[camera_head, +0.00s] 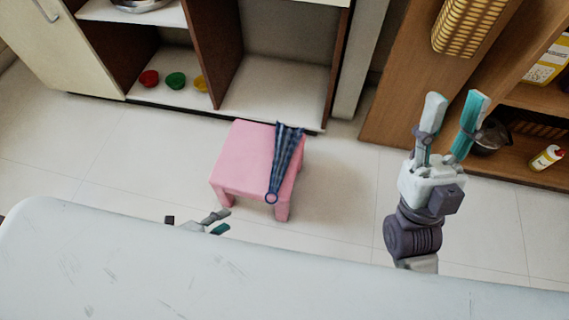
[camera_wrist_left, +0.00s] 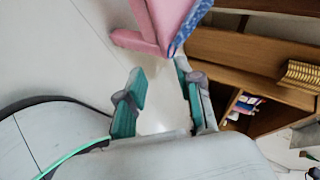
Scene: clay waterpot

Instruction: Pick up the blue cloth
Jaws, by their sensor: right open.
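The blue checked cloth (camera_head: 285,157) lies draped over the right side of a small pink stool (camera_head: 240,160). Its narrow lower end hangs at the stool's front edge. In the left wrist view, a strip of the cloth (camera_wrist_left: 190,25) shows along the side of the pink stool (camera_wrist_left: 160,20), at the top. My left gripper (camera_head: 218,222) is in front of the stool, mostly hidden by my own body. In the left wrist view, my left gripper (camera_wrist_left: 166,84) has its fingers apart, with nothing between them, short of the cloth. My right gripper (camera_head: 456,102) is open and empty, right of the stool.
A low cabinet shelf (camera_head: 270,93) stands behind the stool, with a red bowl (camera_head: 149,78), a green bowl (camera_head: 175,81) and a yellow bowl (camera_head: 201,83). A wooden shelf (camera_head: 395,110) stands at the right, with a bottle (camera_head: 546,157). The tiled floor (camera_head: 340,200) around the stool is clear.

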